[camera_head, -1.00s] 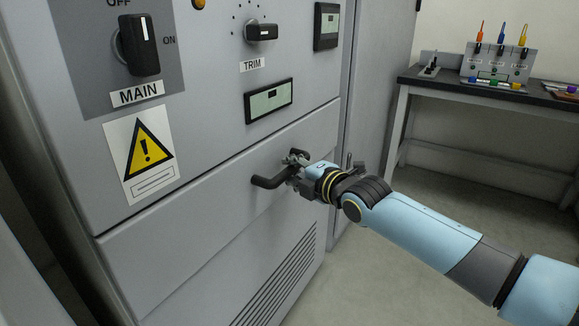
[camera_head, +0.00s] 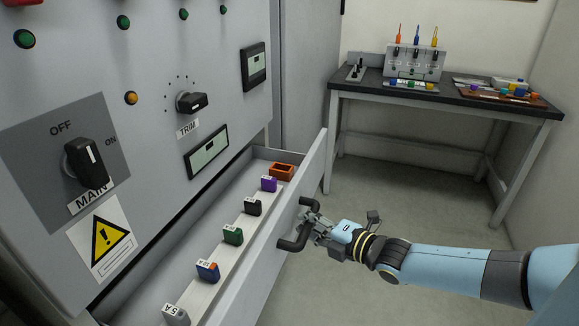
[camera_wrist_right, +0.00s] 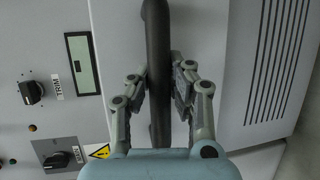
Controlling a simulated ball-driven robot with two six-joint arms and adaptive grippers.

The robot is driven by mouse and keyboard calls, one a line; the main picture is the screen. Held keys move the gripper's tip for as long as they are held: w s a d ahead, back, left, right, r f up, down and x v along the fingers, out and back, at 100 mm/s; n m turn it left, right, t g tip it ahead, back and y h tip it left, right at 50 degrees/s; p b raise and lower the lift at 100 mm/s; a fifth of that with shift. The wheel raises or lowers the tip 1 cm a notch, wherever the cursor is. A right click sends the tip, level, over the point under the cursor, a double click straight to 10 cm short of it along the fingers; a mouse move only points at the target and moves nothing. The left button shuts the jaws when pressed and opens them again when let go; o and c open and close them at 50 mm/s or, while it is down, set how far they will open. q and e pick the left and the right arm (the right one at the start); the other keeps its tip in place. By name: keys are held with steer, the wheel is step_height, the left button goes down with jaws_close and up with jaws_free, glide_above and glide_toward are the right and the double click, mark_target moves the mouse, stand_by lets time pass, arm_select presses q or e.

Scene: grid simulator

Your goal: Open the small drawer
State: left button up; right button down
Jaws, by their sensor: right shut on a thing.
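The small drawer (camera_head: 262,262) stands pulled out of the grey cabinet, and its inside shows in the head view. Its dark bar handle (camera_head: 289,243) is on the front face. My right gripper (camera_head: 311,222) is shut on the handle. In the right wrist view the handle (camera_wrist_right: 157,60) runs between the two fingers of my right gripper (camera_wrist_right: 163,90). Inside the drawer lies a row of small coloured blocks, among them a purple one (camera_head: 268,184), a green one (camera_head: 232,235) and a blue one (camera_head: 207,271). My left gripper is not in view.
The cabinet front carries a MAIN switch (camera_head: 84,160), a TRIM knob (camera_head: 191,102) and a warning label (camera_head: 102,238). A dark-topped bench (camera_head: 450,98) with tools stands at the back right. The floor (camera_head: 400,200) between is clear.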

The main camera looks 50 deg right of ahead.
steer(key=shift+s+d, duration=0.3)
steer(key=shift+s, duration=0.35)
steer(key=c, duration=1.2)
jaws_free()
steer(key=shift+o, duration=0.2)
steer(key=s+r, duration=0.2)
steer(key=s, duration=0.9)
steer(key=shift+s, duration=0.4)
steer(key=shift+r, duration=0.1)
